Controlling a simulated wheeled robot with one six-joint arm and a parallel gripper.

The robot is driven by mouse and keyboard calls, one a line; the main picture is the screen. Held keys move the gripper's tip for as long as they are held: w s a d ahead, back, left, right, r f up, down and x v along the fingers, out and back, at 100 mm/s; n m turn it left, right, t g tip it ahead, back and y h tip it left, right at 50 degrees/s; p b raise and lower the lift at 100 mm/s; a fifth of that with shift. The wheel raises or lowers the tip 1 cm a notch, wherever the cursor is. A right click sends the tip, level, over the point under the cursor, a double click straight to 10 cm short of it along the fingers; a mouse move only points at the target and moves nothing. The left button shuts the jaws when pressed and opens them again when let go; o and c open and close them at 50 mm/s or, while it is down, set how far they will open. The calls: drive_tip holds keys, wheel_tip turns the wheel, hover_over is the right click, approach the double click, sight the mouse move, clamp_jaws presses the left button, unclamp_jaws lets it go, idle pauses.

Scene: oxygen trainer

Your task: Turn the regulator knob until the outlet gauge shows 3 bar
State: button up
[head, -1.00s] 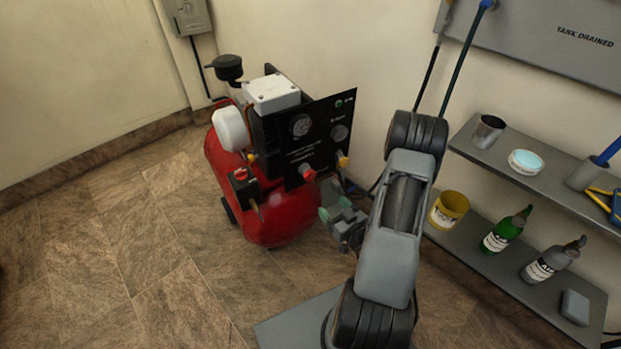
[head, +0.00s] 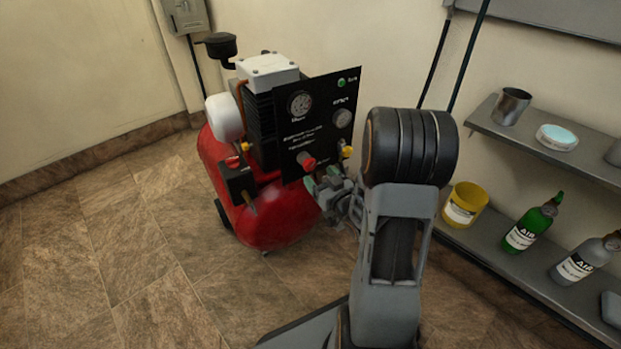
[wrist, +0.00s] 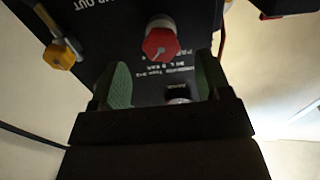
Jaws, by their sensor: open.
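The regulator knob (head: 307,160) is red and sticks out low on the black panel (head: 325,92) of the red compressor. In the wrist view the knob (wrist: 160,42) is a red hexagon with a small pale mark, a little beyond the fingertips. Two round gauges sit higher on the panel, one at left (head: 299,103) and one at right (head: 343,118). Their labels and needles are too small to read. My gripper (wrist: 163,78) is open with green finger pads and holds nothing. In the head view my gripper (head: 318,184) is just below the knob.
A yellow valve handle (wrist: 60,54) is left of the knob in the wrist view; it also shows in the head view (head: 346,151). A green lamp (head: 341,83) is at the panel top. Shelves at right hold a yellow tub (head: 463,206) and bottles. Floor at left is clear.

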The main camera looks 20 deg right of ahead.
sight(310, 168)
drive_tip(key=shift+w+a+b, duration=0.2)
drive_tip(key=shift+w, duration=1.2)
drive_tip(key=shift+w+a+b, duration=0.15)
drive_tip(key=shift+w, duration=1.25)
drive_tip(key=shift+c, duration=0.3)
drive_tip(key=c, duration=0.9)
drive_tip(key=shift+o, duration=0.2)
drive_tip(key=shift+m, duration=0.3)
drive_tip(key=m+p, duration=0.1)
drive_tip(key=m, duration=0.4)
drive_tip(key=shift+a+r, duration=0.1)
drive_tip(key=shift+r, duration=0.05)
drive_tip(key=m+p, duration=0.2)
drive_tip(key=m, duration=0.3)
drive_tip(key=shift+a+m, duration=0.1)
drive_tip(key=shift+m, duration=0.6)
